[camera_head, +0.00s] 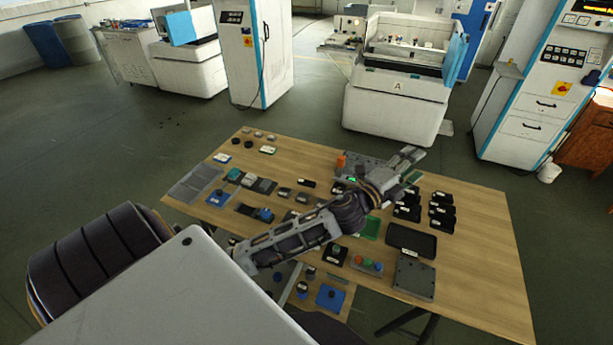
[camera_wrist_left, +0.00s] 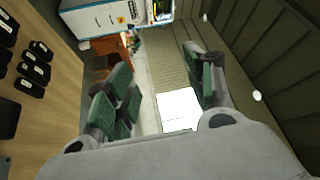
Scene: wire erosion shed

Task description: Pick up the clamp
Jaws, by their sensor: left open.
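My left gripper (camera_head: 414,160) is above the far middle of the wooden table, with its arm reaching in from the left. In the left wrist view the two green-padded fingers (camera_wrist_left: 160,88) stand wide apart with nothing between them. Beyond them are the floor and a wall, with the table at the left edge. I cannot pick out the clamp for certain among the small parts on the table. My left arm hides part of the table's middle. My right gripper is not in view.
The table (camera_head: 480,275) holds several black bins (camera_head: 441,212), a black tray (camera_head: 411,240), a grey plate (camera_head: 414,277) and an orange part (camera_head: 341,160). A blue block (camera_head: 330,297) lies near the front. The table's right end is clear. A white machine (camera_head: 397,108) stands behind.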

